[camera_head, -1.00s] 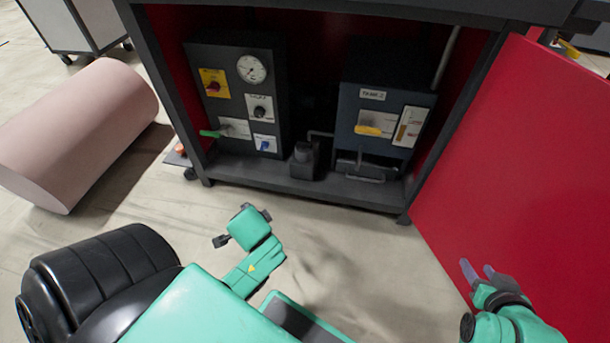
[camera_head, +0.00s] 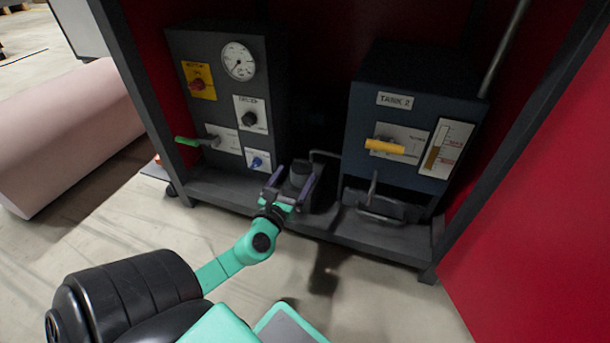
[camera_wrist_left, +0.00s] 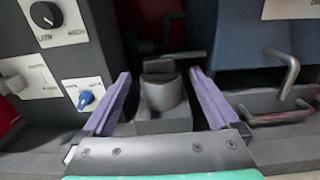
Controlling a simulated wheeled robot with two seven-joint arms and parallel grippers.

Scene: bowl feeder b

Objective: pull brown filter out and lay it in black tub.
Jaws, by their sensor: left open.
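I cannot make out a brown filter in either view. My left gripper (camera_head: 296,176) is open in the head view, at the front of the cabinet floor. Its purple fingers stand on either side of a dark grey cylindrical unit (camera_head: 300,172) on a block base. In the left wrist view this unit (camera_wrist_left: 162,92) shows between the open fingers (camera_wrist_left: 160,74), and no grip is visible. A low dark tray-like part (camera_head: 385,207) with a bent metal handle sits below the tank box; I cannot tell if it is the black tub. My right gripper is out of view.
A control panel (camera_head: 226,100) with a gauge, knobs and a green lever stands left of the gripper. The blue TANK 2 box (camera_head: 415,110) with a yellow handle (camera_head: 385,147) stands right. The red door (camera_head: 540,220) hangs open at right. A pink roll (camera_head: 70,135) lies left.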

